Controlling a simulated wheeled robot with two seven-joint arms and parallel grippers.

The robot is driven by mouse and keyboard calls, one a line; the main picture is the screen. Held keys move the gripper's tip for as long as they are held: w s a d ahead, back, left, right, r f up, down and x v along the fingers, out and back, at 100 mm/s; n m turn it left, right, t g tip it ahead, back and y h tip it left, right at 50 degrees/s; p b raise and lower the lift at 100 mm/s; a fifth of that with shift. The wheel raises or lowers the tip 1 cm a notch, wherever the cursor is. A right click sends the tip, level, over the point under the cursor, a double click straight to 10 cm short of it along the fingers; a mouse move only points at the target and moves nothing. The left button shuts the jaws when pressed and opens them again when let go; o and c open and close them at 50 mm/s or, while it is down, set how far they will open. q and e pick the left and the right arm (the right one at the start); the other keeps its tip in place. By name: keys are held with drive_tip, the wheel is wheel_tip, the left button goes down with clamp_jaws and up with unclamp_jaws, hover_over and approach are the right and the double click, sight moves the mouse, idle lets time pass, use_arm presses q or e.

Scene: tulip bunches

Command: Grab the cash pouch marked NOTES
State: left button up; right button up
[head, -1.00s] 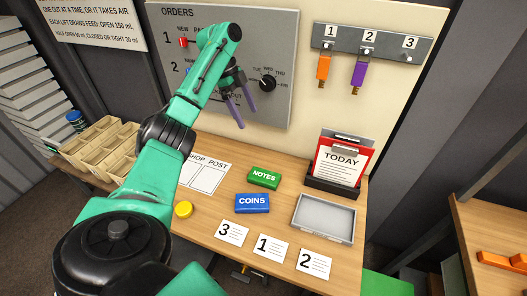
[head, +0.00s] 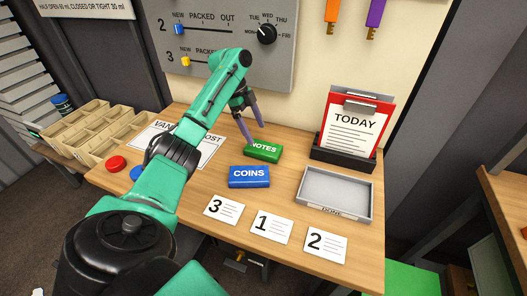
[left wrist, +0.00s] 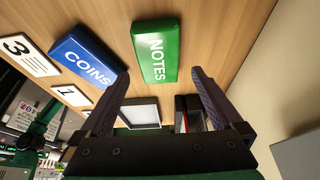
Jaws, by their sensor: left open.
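The green pouch marked NOTES (head: 264,151) lies flat on the wooden table, just behind the blue pouch marked COINS (head: 249,177). My left gripper (head: 248,122) is open and empty, above and slightly behind the NOTES pouch; one finger overlaps the pouch's left end in the head view. In the left wrist view the NOTES pouch (left wrist: 155,52) lies beyond and between the open fingers (left wrist: 158,95), apart from them. The COINS pouch (left wrist: 88,60) shows to its left there. My right gripper is not in view.
A grey tray (head: 334,194) and a TODAY clipboard stand (head: 346,154) are to the right. Cards 3 (head: 223,208), 1 (head: 272,226) and 2 (head: 312,244) lie in front. Beige bins (head: 82,130) stand at left.

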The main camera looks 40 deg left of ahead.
sight(263, 147)
use_arm(q)
drive_tip(key=p+x, duration=0.1)
drive_tip(key=x, duration=0.5)
drive_tip(key=shift+s+d+f, duration=0.1)
drive_tip(key=shift+d+f, duration=0.1)
drive_tip(key=shift+f, duration=0.2)
drive_tip(key=shift+r, duration=0.1)
drive_tip(key=c, duration=1.3)
